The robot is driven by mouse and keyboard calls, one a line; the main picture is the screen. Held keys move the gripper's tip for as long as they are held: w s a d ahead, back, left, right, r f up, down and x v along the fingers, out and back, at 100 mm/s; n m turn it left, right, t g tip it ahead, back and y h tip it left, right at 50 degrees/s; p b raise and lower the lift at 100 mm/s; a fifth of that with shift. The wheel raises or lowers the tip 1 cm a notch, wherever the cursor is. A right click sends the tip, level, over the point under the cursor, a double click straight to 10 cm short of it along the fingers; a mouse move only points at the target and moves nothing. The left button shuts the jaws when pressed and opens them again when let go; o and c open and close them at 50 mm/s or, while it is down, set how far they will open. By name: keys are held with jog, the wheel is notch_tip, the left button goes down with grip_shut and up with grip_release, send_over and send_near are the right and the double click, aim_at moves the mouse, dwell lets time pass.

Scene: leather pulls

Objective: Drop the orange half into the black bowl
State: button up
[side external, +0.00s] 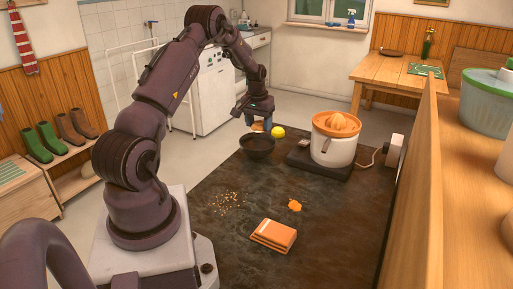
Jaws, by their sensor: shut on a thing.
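The black bowl (257,148) stands upright near the far left part of the dark worktop. My gripper (260,125) is just behind and above the bowl, pointing down. It is shut on the orange half (257,127), which shows as a small orange patch between the fingers. The orange half appears just beyond the bowl's far rim. From this view I cannot tell whether it is over the bowl or behind it, or how high it is held.
A yellow round fruit (278,132) lies right of my gripper. A white juicer (334,145) with an orange top stands on a dark base further right. An orange packet (274,235), an orange scrap (295,205) and scattered crumbs (226,202) lie nearer on the worktop (330,215).

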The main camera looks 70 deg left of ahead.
aim_at(259, 137)
jog(key=shift+d+f, duration=0.1)
jog(key=shift+f, duration=2.85)
jog(key=o, duration=1)
jog(key=r, duration=0.8)
jog(key=s+d+r, duration=0.1)
jog(key=r, duration=0.4)
